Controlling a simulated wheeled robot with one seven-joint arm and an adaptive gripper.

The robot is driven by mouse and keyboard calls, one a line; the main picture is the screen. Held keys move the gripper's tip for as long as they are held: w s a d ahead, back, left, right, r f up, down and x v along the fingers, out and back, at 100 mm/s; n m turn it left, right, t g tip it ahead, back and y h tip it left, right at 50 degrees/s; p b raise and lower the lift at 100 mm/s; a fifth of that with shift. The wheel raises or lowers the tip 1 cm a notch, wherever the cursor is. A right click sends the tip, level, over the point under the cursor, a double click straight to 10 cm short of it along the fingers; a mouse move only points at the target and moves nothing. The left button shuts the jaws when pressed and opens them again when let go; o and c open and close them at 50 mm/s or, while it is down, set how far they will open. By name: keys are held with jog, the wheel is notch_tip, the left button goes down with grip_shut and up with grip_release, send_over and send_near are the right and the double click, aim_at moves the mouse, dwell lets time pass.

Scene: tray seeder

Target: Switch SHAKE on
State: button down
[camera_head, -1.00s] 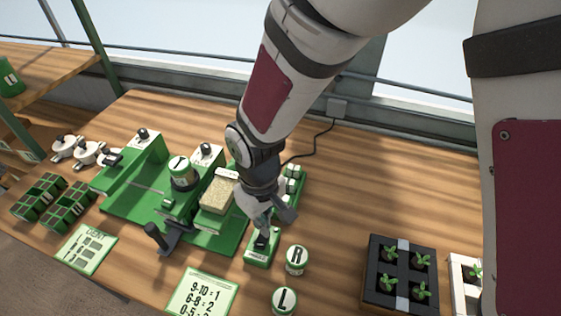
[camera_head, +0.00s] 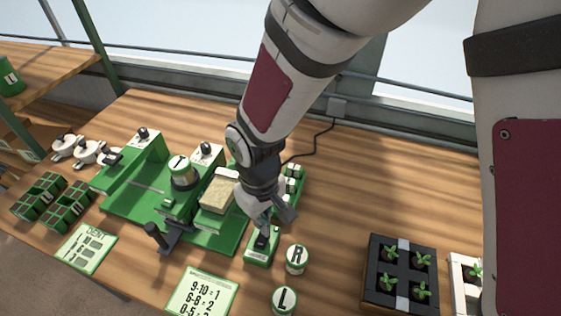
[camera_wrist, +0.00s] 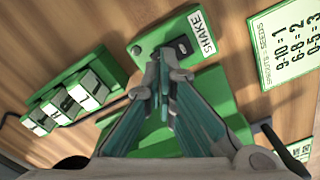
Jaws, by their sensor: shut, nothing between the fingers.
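The SHAKE switch box is a small green box with a black rocker switch and a white label reading SHAKE. It stands at the front of the bench in the head view (camera_head: 262,258) and at the top middle of the wrist view (camera_wrist: 150,42). My gripper (camera_wrist: 165,62) is shut and empty, its fingertips close to the black rocker (camera_wrist: 183,46). I cannot tell whether the tips touch it. In the head view my gripper (camera_head: 264,222) is just above and behind the box. The fingertips partly cover the rocker, and its position is unclear.
The green seeder machine (camera_head: 125,205) stands left of the box, with a black handle (camera_head: 155,236) at its front. Jars marked R (camera_head: 297,259) and L (camera_head: 284,300) stand close on the right. A number card (camera_head: 203,294) lies in front. A black seedling tray (camera_head: 375,298) is further right.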

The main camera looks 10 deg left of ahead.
jog(key=shift+f+b, duration=0.55)
jog(key=shift+f, duration=0.6)
dwell(0.5)
jog(key=shift+r, duration=0.1)
jog(key=shift+r+p, duration=2.15)
jog(key=shift+r, duration=1.3)
